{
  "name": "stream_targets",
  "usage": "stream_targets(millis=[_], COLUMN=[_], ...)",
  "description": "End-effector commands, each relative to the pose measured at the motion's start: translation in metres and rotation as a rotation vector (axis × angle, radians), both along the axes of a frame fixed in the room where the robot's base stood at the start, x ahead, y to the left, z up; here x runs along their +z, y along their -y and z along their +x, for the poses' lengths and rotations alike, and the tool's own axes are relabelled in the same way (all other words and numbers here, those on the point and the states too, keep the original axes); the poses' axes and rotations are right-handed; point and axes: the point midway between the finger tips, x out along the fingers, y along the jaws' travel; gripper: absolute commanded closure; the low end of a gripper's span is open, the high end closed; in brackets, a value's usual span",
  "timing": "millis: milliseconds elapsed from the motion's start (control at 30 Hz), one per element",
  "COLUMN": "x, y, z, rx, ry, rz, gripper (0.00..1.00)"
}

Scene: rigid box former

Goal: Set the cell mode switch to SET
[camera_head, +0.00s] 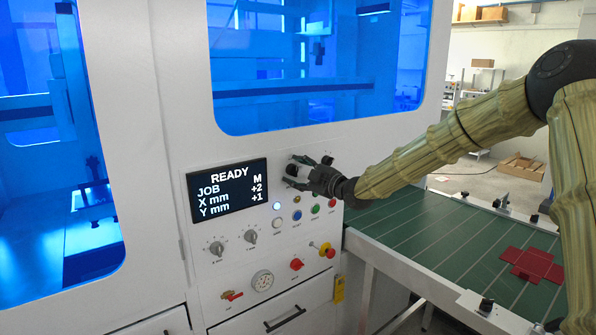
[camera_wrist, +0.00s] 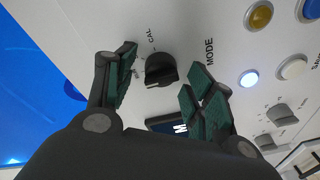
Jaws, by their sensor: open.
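The cell mode switch (camera_wrist: 160,70) is a black rotary knob on the white panel, with the words MODE and CAL printed near it in the wrist view. A third label beside it is partly hidden and I cannot read it. Clear gaps show between the pads and the knob. In the head view my gripper (camera_head: 303,172) is at the panel, right of the display, and it hides most of the knob's area.
The display (camera_head: 227,187) reads READY, JOB, X mm, Y mm. Below are push buttons (camera_head: 297,215), two small knobs (camera_head: 216,248), a gauge (camera_head: 262,280) and a red-yellow emergency stop (camera_head: 326,250). A green conveyor (camera_head: 430,235) with a red flat blank (camera_head: 533,264) lies at right.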

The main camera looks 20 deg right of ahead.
Motion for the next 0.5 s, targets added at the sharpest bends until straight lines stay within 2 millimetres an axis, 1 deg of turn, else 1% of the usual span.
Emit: stream_targets(millis=[300, 333, 467, 500], x=[-0.0003, -0.0003, -0.0002, -0.0002], y=[-0.0009, -0.0009, -0.0008, -0.0007], z=[0.0018, 0.0018, 0.0017, 0.0017], rx=[0.0, 0.0, 0.0, 0.0], ry=[0.0, 0.0, 0.0, 0.0], rz=[0.0, 0.0, 0.0, 0.0], gripper=[0.46, 0.48, 0.72, 0.79])
